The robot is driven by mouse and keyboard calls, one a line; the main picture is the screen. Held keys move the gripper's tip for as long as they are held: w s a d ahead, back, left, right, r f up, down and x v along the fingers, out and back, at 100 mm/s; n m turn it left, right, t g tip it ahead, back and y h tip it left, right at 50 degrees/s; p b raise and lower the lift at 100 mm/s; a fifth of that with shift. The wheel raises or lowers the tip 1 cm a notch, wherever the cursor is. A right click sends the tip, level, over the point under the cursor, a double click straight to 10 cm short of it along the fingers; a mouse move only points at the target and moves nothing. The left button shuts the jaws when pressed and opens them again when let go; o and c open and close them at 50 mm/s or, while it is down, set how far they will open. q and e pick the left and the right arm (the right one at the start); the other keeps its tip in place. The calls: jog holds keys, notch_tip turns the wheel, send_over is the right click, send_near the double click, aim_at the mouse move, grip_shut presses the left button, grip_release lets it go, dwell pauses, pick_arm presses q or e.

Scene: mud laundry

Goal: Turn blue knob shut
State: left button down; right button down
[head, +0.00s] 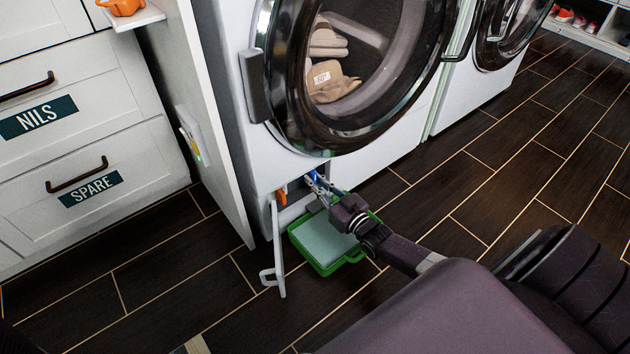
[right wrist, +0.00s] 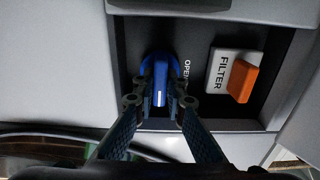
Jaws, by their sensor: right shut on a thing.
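The blue knob (right wrist: 160,84) sits in a dark recess low on the washer's front. In the right wrist view its grip bar stands about upright in the picture, with a pale mark on it. My right gripper (right wrist: 160,97) has one finger on each side of the bar and is shut on it. In the head view the right gripper (head: 318,188) reaches into the recess, and a bit of the blue knob (head: 313,176) shows by the fingers. The word OPEN is printed beside the knob, partly cut off. My left gripper is not in view.
An orange filter tab (right wrist: 243,81) labelled FILTER is beside the knob. The recess's white flap (head: 277,245) hangs open. A green tray (head: 327,263) with pale contents lies on the floor below. The washer's round door (head: 291,100) is above. Floor to the right is clear.

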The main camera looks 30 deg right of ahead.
jog(key=shift+f, duration=0.1)
jog(key=c, duration=2)
grip_release()
jog(key=shift+o, duration=0.2)
